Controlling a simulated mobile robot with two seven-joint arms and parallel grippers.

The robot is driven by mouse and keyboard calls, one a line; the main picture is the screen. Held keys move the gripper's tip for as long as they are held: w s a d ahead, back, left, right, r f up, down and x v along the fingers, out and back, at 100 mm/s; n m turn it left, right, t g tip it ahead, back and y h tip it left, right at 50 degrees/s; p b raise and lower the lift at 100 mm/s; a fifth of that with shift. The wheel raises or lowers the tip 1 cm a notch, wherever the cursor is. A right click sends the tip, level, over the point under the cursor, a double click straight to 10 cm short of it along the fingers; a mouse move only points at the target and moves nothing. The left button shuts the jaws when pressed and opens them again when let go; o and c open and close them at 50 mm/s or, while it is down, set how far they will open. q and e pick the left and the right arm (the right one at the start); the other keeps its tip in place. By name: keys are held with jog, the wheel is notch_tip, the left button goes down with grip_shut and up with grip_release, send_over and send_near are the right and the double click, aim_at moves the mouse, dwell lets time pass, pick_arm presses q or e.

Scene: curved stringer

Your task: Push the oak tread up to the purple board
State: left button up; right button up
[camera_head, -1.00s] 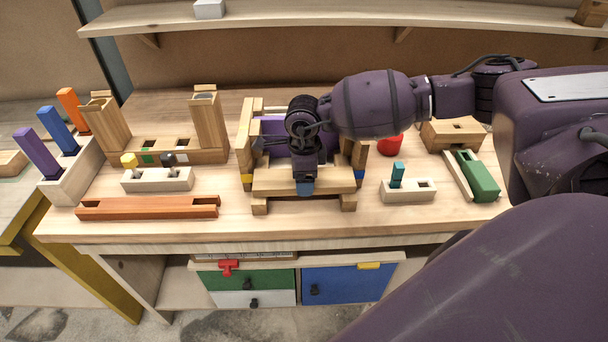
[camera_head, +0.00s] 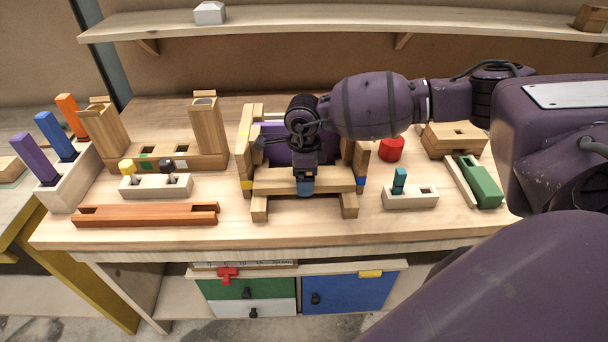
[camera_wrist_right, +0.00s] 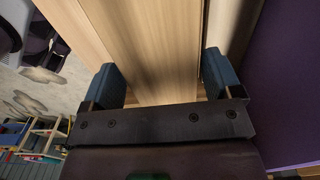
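The oak tread (camera_head: 270,181) is a pale plank lying across the front of the wooden stringer frame. The purple board (camera_head: 285,150) stands upright behind it, partly hidden by my right gripper; in the right wrist view it fills the right side (camera_wrist_right: 290,80). My right gripper (camera_head: 305,185) points down over the tread's middle, with one blue fingertip in front of its front edge. In the right wrist view my two blue fingers (camera_wrist_right: 163,82) stand at both edges of the tread (camera_wrist_right: 150,45), apparently on it. A strip lies between the tread and the purple board. My left gripper is not in view.
The stringer frame's side posts (camera_head: 246,150) flank the tread. A red-brown beam (camera_head: 146,214) lies to the left, a pale block with a teal peg (camera_head: 410,196) to the right. A red cylinder (camera_head: 391,149) stands near my right forearm.

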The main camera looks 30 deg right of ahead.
jog(key=shift+o, duration=1.1)
jog(key=shift+w+r, duration=0.1)
